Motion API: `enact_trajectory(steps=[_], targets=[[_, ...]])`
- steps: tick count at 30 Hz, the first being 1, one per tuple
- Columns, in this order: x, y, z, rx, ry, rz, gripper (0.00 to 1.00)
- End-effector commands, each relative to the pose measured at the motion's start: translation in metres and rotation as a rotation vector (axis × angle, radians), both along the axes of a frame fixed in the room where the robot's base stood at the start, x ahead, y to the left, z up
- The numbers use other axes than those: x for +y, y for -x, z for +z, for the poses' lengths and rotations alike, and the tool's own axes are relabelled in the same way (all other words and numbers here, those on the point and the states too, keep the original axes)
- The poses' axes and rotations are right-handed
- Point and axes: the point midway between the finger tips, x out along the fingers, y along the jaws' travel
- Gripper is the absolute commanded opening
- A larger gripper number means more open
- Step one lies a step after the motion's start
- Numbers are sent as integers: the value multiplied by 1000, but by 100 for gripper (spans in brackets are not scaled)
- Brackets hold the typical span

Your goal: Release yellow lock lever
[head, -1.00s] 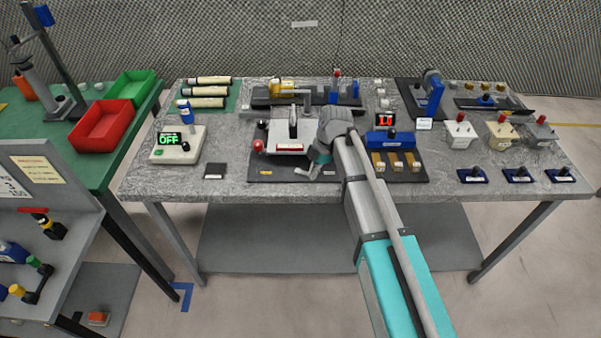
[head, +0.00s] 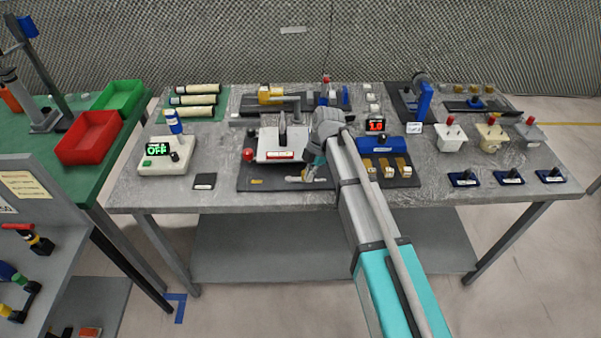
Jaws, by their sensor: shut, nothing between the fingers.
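I cannot tell for sure which part is the yellow lock lever. A small flat yellow piece (head: 256,181) lies at the front left of the dark base plate (head: 270,187), too small to read. A larger yellow part (head: 270,95) sits on the fixture at the back, beside a grey bar. My gripper (head: 306,178) is shut and empty, pointing down over the front of the dark plate. It is just in front of the white block (head: 270,148) and to the right of the small yellow piece, apart from it. My wrist and arm hide part of the plate.
A red knob (head: 249,155) stands left of the white block. A blue fixture (head: 382,143) with wooden blocks is close on the right of my arm. A box reading OFF (head: 165,162) stands at the left.

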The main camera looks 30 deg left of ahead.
Motion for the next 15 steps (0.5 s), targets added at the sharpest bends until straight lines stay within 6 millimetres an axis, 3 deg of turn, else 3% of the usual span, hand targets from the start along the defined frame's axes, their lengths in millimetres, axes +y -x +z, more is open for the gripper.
enact_trajectory(steps=[15], targets=[[10,0,12,1,-12,6,0]])
